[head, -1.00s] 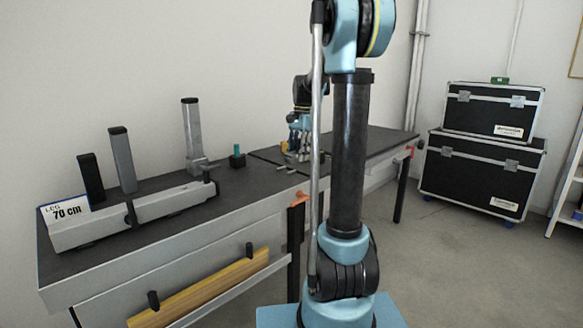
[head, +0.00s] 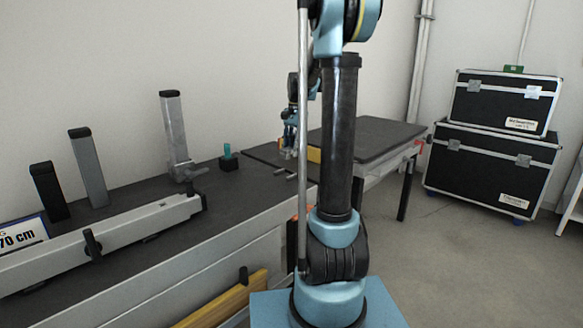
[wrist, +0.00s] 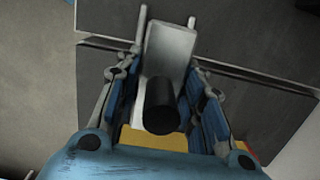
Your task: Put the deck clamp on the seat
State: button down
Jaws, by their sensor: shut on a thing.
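My gripper (wrist: 167,40) is shut on a grey metal piece with a black cylindrical knob (wrist: 165,55), which looks like the deck clamp. Its fingers lie on both sides of the piece in the wrist view. In the head view my gripper (head: 289,146) is small and far off, over the dark table top (head: 268,152), and the held piece is hard to make out there. I cannot tell for certain which part is the seat. A yellow piece (wrist: 152,138) shows below the knob in the wrist view.
A long grey beam (head: 130,232) lies on the near table, with several upright posts (head: 88,168) behind it. A small teal-topped block (head: 228,158) stands left of my gripper. Black cases (head: 492,165) stand on the floor at right. Dark table surface beyond my gripper (head: 385,138) is clear.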

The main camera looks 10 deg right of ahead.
notch_tip(320, 180, down, 6)
jog(key=shift+a+f, duration=0.2)
jog(key=shift+f, duration=0.1)
dwell(0.4)
jog(key=shift+s+f, duration=0.3)
jog(key=shift+f, duration=0.1)
jog(key=c, duration=1.1)
grip_release()
jog(key=shift+w+f, duration=0.1)
jog(key=shift+o, duration=0.2)
jog(key=shift+w+f, duration=0.25)
jog(key=shift+s+r, duration=0.1)
jog(key=shift+r, duration=0.1)
jog(key=shift+r, duration=0.1)
